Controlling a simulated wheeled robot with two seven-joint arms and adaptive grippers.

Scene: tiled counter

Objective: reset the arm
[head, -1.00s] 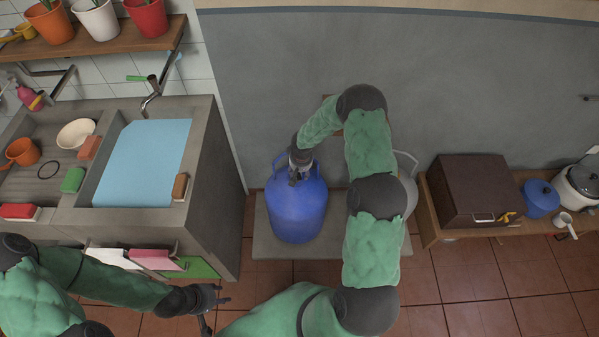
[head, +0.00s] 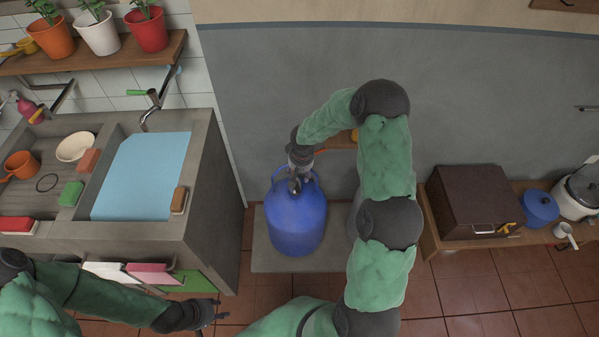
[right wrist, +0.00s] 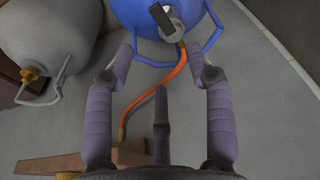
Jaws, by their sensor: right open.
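My right gripper (head: 297,180) is over the top of the blue gas cylinder (head: 297,222), near its handle ring. An orange hose (right wrist: 158,90) runs from the valve down between the fingers. My left gripper (head: 212,314) is at the lower left in the head view, below the sink unit; its fingers are too small to judge.
A grey cylinder (right wrist: 52,38) stands beside the blue one, mostly hidden behind my right arm in the head view. The sink counter (head: 210,190) is to the left. A brown box (head: 474,203) and a blue pot (head: 540,203) stand on the right bench.

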